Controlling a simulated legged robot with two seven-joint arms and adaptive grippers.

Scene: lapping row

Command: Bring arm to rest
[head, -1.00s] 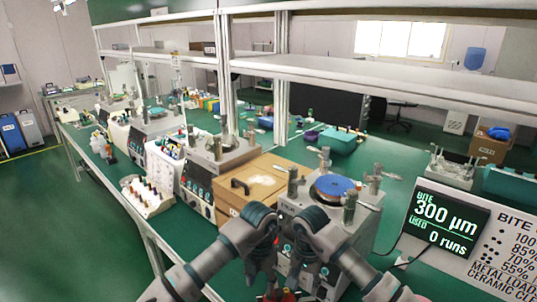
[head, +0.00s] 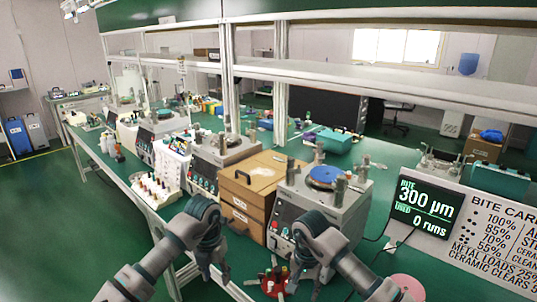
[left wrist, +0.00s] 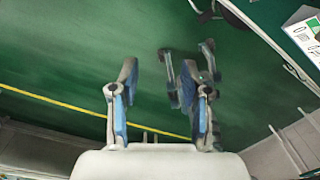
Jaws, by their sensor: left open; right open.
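My left gripper (head: 216,268) hangs downward in front of the bench at lower centre-left in the head view. It is open with nothing between its fingers. In the left wrist view its two blue-padded fingers (left wrist: 160,98) stand apart over green floor. My right gripper (head: 298,278) hangs in front of the lapping machine with the blue plate (head: 326,177), right of the left gripper and apart from it. It is open, and its fingertips are small and partly hidden by its own links.
A wooden drawer box (head: 247,197) stands left of the machine. A red holder (head: 270,283) is between my grippers, low in view. A display (head: 428,209) and a pink disc (head: 408,286) are at right. A rack of small bottles (head: 155,190) is at left. Floor (head: 50,230) at left is clear.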

